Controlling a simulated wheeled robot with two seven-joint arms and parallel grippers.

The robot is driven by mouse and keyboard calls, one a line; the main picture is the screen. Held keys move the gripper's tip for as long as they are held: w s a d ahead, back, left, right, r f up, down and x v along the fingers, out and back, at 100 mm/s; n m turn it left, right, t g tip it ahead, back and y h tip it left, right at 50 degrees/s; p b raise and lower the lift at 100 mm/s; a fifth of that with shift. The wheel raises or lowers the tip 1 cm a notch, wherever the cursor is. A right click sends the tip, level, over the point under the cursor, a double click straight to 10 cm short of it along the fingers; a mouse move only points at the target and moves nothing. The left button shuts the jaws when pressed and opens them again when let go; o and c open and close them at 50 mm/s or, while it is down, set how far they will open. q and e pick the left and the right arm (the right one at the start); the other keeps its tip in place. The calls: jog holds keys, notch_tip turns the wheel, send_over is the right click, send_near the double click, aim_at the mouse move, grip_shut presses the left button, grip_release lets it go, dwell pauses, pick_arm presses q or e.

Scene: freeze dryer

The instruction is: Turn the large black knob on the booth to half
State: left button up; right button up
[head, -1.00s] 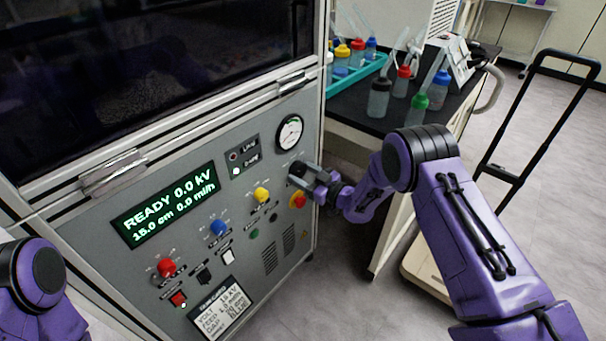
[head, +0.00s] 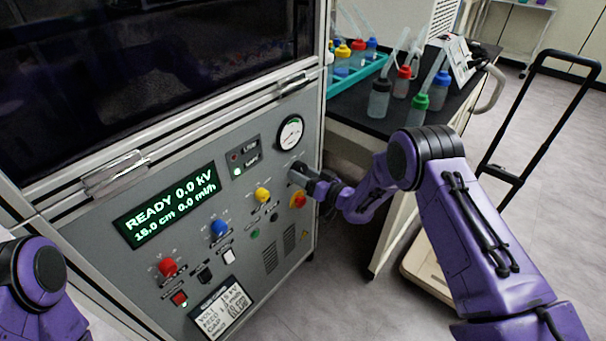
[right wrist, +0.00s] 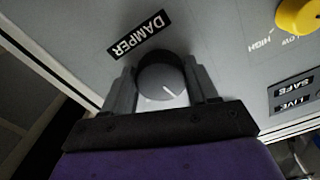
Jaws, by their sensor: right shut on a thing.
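The large black knob (right wrist: 160,76) shows dark grey in the right wrist view, by a DAMPER label (right wrist: 138,35) on the booth's grey panel. A short white pointer line on its face slants to the lower right in that view. My right gripper (right wrist: 160,86) has one finger on each side of the knob and is shut on it. In the head view my right gripper (head: 304,179) is at the panel's right side, below the round gauge, and hides most of the knob. Of my left arm only a purple link shows at the left edge; its gripper is out of view.
The booth panel also has red (head: 168,267), blue (head: 218,228) and yellow (head: 262,195) knobs and a display (head: 166,205) reading READY 0.0 kV. A red-and-yellow button (head: 299,200) sits just below my right gripper. A black-topped bench (head: 360,118) with bottles stands at right.

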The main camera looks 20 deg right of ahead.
jog(key=shift+m, duration=1.1)
jog(key=o, duration=1.1)
jog(key=shift+c, duration=0.2)
jog(key=shift+s, duration=0.1)
jog(key=v, duration=1)
jog(key=shift+s+d, duration=0.15)
